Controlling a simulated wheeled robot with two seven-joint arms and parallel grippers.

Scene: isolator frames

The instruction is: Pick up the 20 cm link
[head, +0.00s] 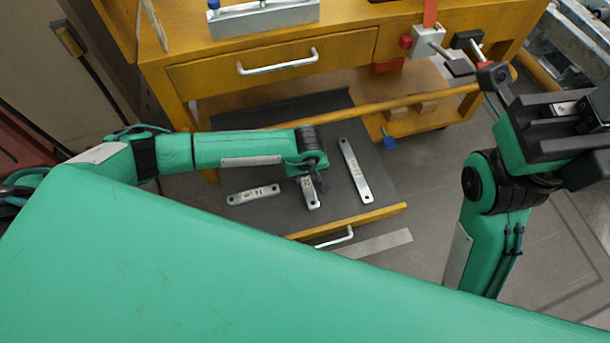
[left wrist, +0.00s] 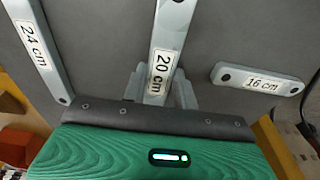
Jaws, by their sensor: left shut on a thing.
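The 20 cm link (left wrist: 166,42) is a pale grey metal bar with a white label. It runs upright through the middle of the left wrist view. My left gripper (left wrist: 160,92) is shut on it near its label, with a grey finger on each side. In the head view my left gripper (head: 306,180) points down over the drawer, and the near end of the 20 cm link (head: 311,201) shows below it. The rest of that link is hidden by my wrist. I cannot tell whether it touches the drawer floor.
The 16 cm link (head: 253,195) lies left of my left gripper. The 24 cm link (head: 355,170) lies to its right. All are over the dark-lined open drawer (head: 378,219) of a yellow bench (head: 345,45). My right arm is at the right; its fingers are unclear.

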